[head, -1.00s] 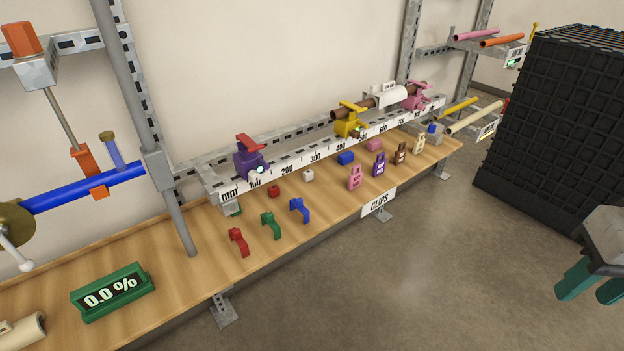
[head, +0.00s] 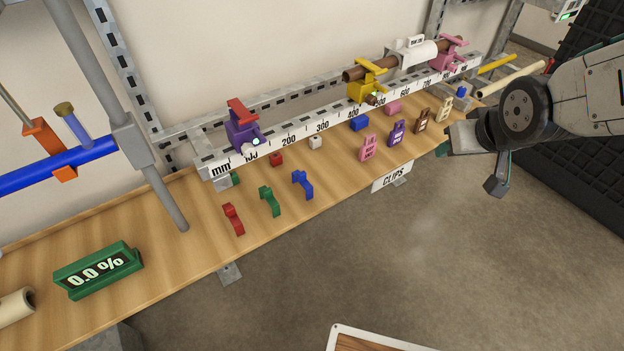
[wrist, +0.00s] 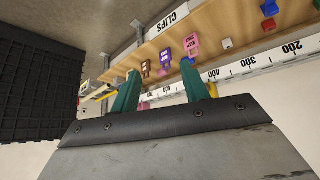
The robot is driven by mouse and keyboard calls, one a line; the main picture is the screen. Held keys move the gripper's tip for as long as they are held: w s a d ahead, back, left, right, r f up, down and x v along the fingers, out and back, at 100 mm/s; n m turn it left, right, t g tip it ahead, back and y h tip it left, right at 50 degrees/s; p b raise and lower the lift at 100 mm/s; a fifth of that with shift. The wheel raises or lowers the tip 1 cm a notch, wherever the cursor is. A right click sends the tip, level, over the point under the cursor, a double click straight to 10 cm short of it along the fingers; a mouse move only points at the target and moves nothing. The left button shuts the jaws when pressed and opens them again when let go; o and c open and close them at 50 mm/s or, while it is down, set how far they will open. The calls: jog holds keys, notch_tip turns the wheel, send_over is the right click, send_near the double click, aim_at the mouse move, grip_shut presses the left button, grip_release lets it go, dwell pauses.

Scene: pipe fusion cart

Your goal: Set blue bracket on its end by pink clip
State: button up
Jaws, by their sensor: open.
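The blue bracket (head: 301,184) is a bent piece on the front part of the wooden bench, at the right end of a row with a green bracket (head: 269,201) and a red bracket (head: 233,218). It also shows in the wrist view (wrist: 269,8) at the top edge, partly cut off. The pink clip (head: 368,147) is on the bench to its right, and it shows in the wrist view (wrist: 192,45). My gripper (head: 468,168) is open and empty at the right, past the bench's front edge, away from both.
A purple clip (head: 397,133), brown clip (head: 422,121) and cream clip (head: 445,109) continue the row. Small blocks, such as a blue block (head: 359,124), sit behind. A millimetre rail (head: 322,127) with clamps runs along the back. A CLIPS sign (head: 391,177) hangs at the front edge.

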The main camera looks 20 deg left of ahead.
jog(key=w+a+f+n+t+y, duration=0.1)
jog(key=w+a+f+y, duration=0.1)
jog(key=a+f, duration=0.3)
jog(key=w+a+f+n+t+y, duration=0.1)
jog(key=w+a+f+n, duration=0.15)
jog(key=a, duration=0.55)
jog(key=n+y, duration=0.2)
jog(key=y, duration=0.4)
send_near(303, 175)
jog(key=shift+w+a+f+t, duration=0.4)
jog(key=shift+w+a+f, duration=0.3)
jog(key=shift+w+a, duration=0.2)
jog(key=shift+a+f, duration=0.15)
jog(key=shift+a, duration=0.1)
jog(key=x, duration=0.7)
jog(key=shift+a, duration=0.25)
grip_shut()
